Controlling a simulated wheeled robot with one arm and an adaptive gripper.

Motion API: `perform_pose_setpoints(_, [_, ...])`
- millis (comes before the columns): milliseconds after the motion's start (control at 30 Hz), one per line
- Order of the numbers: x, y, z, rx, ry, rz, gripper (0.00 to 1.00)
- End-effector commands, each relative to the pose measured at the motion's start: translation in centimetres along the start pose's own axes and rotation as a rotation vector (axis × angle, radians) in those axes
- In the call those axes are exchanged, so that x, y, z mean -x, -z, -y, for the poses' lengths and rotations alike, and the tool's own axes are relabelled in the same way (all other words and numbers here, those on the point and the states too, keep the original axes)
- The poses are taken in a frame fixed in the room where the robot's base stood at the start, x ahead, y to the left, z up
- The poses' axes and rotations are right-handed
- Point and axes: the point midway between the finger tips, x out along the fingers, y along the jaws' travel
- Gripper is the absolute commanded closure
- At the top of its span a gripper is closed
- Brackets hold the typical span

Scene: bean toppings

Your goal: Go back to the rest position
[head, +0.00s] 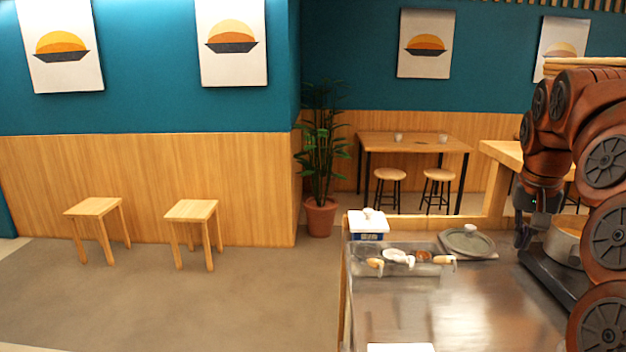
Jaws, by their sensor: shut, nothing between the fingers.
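My gripper (524,236) hangs at the right of the head view, pointing down at the end of my reddish-brown arm. It is shut, with nothing visible in it. It is beside a metal pot (563,243) and to the right of a round lid (467,240) with a pale knob. The pot is partly hidden behind my arm.
A steel counter (440,310) spans the lower right, its front middle mostly clear. On it are a white-and-blue box (368,226) and a row of small containers with wooden handles (398,257). Two stools (191,212), a potted plant (320,215) and a table (415,143) stand beyond.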

Motion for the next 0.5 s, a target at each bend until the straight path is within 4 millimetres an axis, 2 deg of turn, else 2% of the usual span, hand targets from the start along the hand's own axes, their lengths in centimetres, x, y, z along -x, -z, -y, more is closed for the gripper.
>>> perform_pose_setpoints(33, [0.8,-1.2,1.3,0.044,0.007,0.008,1.0])
perform_pose_setpoints(200, [1.2,-5.5,5.0,0.177,0.026,0.043,1.0])
perform_pose_setpoints(500, [1.2,-14.5,9.1,0.37,0.044,0.117,1.0])
